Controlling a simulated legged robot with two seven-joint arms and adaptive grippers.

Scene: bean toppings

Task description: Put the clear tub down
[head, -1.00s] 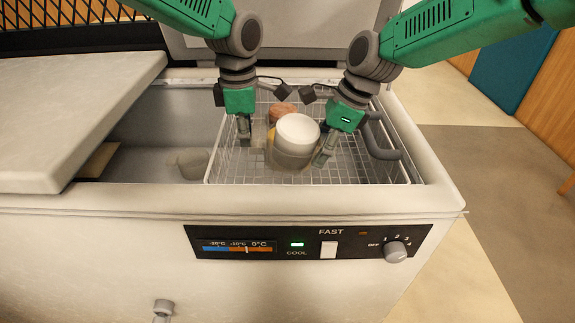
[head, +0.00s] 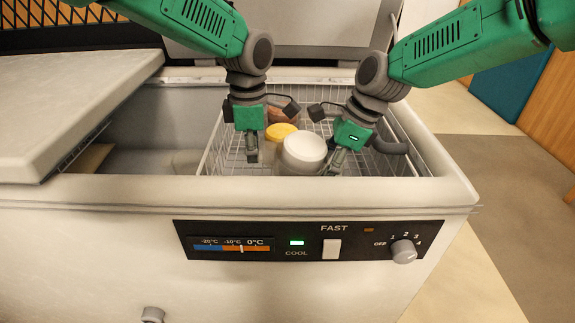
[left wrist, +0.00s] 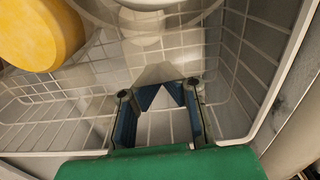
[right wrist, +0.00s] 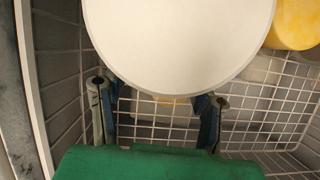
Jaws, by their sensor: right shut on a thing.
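The clear tub with a white lid (head: 304,148) is inside the wire basket (head: 213,148) in the chest freezer. The front wall hides its lower part, so I cannot tell whether it touches the basket floor. My right gripper (head: 336,162) is shut on its right side. In the right wrist view the white lid (right wrist: 180,45) lies between and above the fingers (right wrist: 160,105). My left gripper (head: 252,153) points down left of the tub. In the left wrist view its fingers (left wrist: 162,95) are apart with nothing between them, and the tub's rim shows above.
A yellow-lidded tub (head: 281,131) stands just behind and left of the clear tub; its lid also shows in the left wrist view (left wrist: 38,35). A brownish lid (head: 282,114) is farther back. The freezer's front rim (head: 300,190) is close in front. The basket's right side has free room.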

